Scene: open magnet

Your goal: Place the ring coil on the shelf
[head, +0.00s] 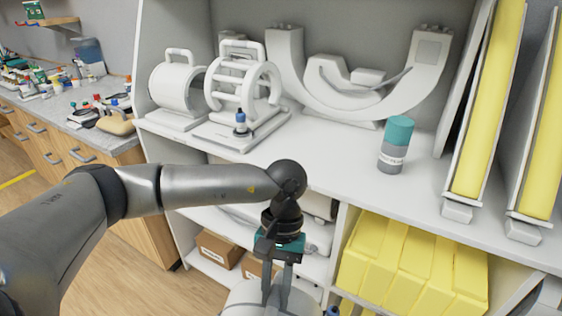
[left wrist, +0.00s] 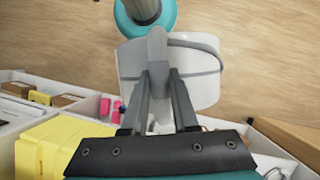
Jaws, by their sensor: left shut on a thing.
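My left gripper (head: 277,292) points down in front of the shelf unit and is shut on a pale handle. The handle belongs to a white rounded body, which I take to be the ring coil (head: 247,297). In the head view only its top shows at the bottom edge; the rest is cut off. In the left wrist view the handle stands between the fingers of my left gripper (left wrist: 158,82), and the white ring coil (left wrist: 204,72) has a grey band. The shelf (head: 325,187) is a white board, higher in the picture than the gripper. My right gripper is not in view.
The shelf carries a white cylinder coil (head: 168,88), a barred coil (head: 250,88), a large U-shaped piece (head: 395,102), a small dark bottle (head: 240,123), a teal-topped canister (head: 395,145) and yellow pads in holders (head: 490,100). Bare board lies around the canister. Yellow blocks (head: 410,270) fill a lower compartment.

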